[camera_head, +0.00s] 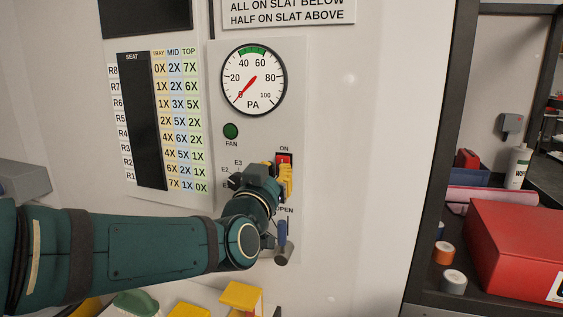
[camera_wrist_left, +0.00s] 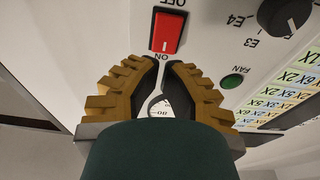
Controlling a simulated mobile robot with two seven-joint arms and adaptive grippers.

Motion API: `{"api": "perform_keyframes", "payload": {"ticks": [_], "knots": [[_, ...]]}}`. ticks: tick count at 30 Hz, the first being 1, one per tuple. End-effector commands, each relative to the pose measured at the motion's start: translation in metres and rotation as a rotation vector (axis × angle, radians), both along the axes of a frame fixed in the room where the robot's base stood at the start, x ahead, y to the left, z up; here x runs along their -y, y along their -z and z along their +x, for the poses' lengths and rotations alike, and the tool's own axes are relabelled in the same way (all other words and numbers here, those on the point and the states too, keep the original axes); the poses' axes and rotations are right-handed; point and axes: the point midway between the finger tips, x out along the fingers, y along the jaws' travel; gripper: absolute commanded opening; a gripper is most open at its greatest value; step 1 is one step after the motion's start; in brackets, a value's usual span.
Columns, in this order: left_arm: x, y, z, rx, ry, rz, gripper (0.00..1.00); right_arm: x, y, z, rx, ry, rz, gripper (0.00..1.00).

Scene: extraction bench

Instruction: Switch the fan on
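The red rocker switch (camera_head: 284,158) is on the white panel, with ON printed above it; its lower part is hidden by my gripper. It also shows, upside down, in the left wrist view (camera_wrist_left: 168,32), between ON and OFF. Which side is pressed in is unclear. My left gripper (camera_head: 284,178), with yellow ridged fingers, is at the panel close to the switch. The FAN lamp (camera_head: 230,131) looks dark green. My right gripper is not in view.
The PA gauge (camera_head: 253,80) has its needle near 0. A selector knob (camera_head: 236,181) is left of the gripper and a blue-handled valve (camera_head: 282,236) below it. A seat chart (camera_head: 155,120) hangs left. A red box (camera_head: 515,245) stands at right.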

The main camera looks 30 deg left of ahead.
Motion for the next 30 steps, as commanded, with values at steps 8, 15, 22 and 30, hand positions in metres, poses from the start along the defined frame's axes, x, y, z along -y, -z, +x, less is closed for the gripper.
{"api": "perform_keyframes", "payload": {"ticks": [8, 15, 22, 30], "knots": [[-0.008, -0.005, 0.034, -0.001, 0.0, -0.001, 0.0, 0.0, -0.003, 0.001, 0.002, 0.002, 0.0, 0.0], [-0.01, -0.006, 0.04, 0.0, 0.0, 0.0, 0.0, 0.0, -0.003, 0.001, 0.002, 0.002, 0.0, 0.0], [-0.01, -0.007, 0.04, -0.001, 0.0, 0.0, 0.0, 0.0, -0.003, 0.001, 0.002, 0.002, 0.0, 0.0], [-0.011, -0.014, 0.046, -0.071, -0.001, -0.018, 0.0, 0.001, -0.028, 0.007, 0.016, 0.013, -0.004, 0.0]]}}
